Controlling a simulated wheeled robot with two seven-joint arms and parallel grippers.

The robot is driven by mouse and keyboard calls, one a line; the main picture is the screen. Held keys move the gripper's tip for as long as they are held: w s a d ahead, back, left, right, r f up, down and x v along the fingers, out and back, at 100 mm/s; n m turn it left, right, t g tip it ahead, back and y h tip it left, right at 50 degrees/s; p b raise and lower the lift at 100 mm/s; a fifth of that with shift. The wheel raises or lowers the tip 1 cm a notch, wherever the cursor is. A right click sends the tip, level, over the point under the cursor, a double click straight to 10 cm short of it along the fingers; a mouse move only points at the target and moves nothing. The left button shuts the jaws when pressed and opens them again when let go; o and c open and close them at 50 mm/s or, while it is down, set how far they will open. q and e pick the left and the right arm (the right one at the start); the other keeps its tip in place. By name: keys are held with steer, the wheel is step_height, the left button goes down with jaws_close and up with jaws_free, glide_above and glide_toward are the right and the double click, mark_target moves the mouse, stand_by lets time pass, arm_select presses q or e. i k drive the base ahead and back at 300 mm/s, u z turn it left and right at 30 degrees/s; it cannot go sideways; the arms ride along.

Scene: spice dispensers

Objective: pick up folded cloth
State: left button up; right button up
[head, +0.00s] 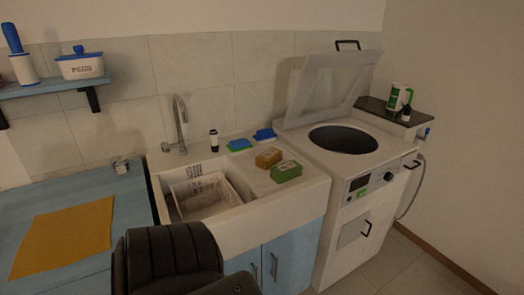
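A flat mustard-yellow cloth (64,238) lies on the blue counter at the lower left, left of the sink. It looks smooth and four-sided; I cannot tell how it is folded. Nothing touches it from above. A black ribbed part of my own arm shows at the bottom centre, to the right of the cloth and apart from it in the picture. Neither gripper's fingers are in view.
The white sink (243,222) holds a crate-like basket (206,198). A tap (179,122) stands behind it.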

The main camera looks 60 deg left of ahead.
mark_target(265, 160)
steer(key=u, duration=1.35)
